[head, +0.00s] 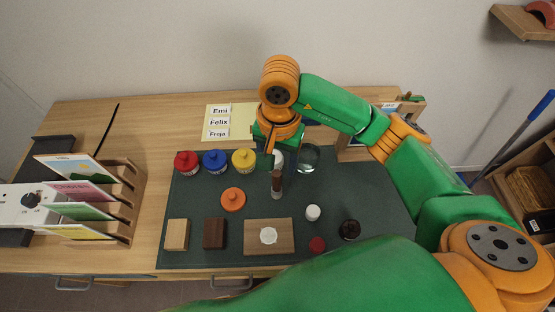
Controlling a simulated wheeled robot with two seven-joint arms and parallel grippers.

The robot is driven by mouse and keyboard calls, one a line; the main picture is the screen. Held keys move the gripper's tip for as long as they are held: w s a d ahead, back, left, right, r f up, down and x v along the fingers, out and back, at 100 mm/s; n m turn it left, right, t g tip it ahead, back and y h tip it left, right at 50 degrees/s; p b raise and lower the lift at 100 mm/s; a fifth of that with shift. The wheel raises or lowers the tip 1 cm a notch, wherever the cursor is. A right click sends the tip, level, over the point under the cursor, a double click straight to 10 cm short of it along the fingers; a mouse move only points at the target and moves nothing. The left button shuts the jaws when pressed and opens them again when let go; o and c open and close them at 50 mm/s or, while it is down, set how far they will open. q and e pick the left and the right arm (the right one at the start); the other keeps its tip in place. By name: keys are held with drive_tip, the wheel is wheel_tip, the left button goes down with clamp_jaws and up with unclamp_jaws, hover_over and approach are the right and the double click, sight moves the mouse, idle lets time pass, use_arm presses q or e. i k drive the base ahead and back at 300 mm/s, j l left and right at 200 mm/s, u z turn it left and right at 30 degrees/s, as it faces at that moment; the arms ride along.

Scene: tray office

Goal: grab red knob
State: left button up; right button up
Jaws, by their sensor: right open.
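A small round red piece (317,245) lies near the front edge of the dark green mat and may be the red knob. A red-lidded jar (186,161) stands at the mat's back left, with a knob-like top. My right gripper (272,158) points down over the back middle of the mat, away from both red things. It is open, and its fingers are partly hidden by its own body. A brown and silver upright object (277,183) stands just below it in the picture; I cannot tell if they touch. My left gripper is not in view.
Blue (214,161) and yellow (244,160) jars stand beside the red one. An orange lid (233,199), wooden blocks (177,234), a white cup (313,212) and a dark round piece (349,230) are on the mat (385,195). A file rack (122,205) stands left.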

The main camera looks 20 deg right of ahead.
sight(317, 245)
drive_tip(key=k, duration=1.5)
